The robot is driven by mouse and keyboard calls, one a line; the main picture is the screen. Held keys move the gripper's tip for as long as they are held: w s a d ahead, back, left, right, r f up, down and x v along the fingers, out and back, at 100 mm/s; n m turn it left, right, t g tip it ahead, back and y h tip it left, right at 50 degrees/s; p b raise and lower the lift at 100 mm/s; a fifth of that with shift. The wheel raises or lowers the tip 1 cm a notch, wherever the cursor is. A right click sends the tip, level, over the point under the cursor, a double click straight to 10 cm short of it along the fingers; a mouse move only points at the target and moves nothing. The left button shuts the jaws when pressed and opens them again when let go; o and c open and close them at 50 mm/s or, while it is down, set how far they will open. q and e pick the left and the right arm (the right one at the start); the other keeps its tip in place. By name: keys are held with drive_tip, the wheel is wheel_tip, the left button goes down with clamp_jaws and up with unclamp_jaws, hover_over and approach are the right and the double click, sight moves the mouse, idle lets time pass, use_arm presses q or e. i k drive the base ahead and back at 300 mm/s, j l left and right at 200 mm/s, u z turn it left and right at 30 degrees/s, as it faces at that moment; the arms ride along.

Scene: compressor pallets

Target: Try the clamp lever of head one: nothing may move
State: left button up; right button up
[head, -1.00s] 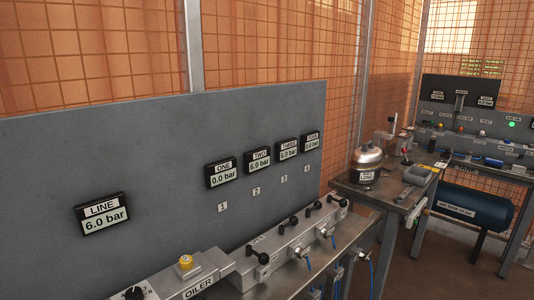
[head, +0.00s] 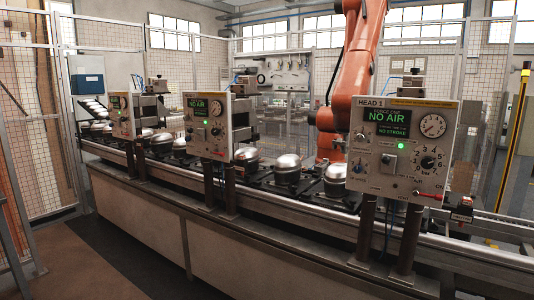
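Head one is the nearest panel (head: 404,148) at the right, a pale control box labelled HEAD 1 on two dark posts. Its green display (head: 394,122) reads NO AIR, with NO STROKE in smaller text below. It carries a round gauge (head: 432,125), a numbered black dial (head: 428,162), a lit green button (head: 389,159) and a blue knob (head: 359,139). A small red handle (head: 428,195) sits at the panel's lower right edge; I cannot tell whether it is the clamp lever. Neither of my grippers is in view.
Two similar panels, middle (head: 208,124) and far left (head: 121,115), stand along the conveyor line (head: 270,201). Silver domed compressors (head: 287,163) sit on it. An orange robot arm (head: 355,60) stands behind. Mesh fencing surrounds the line. Floor (head: 113,262) is free at the lower left.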

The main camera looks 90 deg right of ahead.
sight(385, 159)
drive_tip(key=z, duration=2)
drive_tip(key=k+z, duration=0.1)
drive_tip(key=z, duration=1.4)
drive_tip(key=k, duration=0.05)
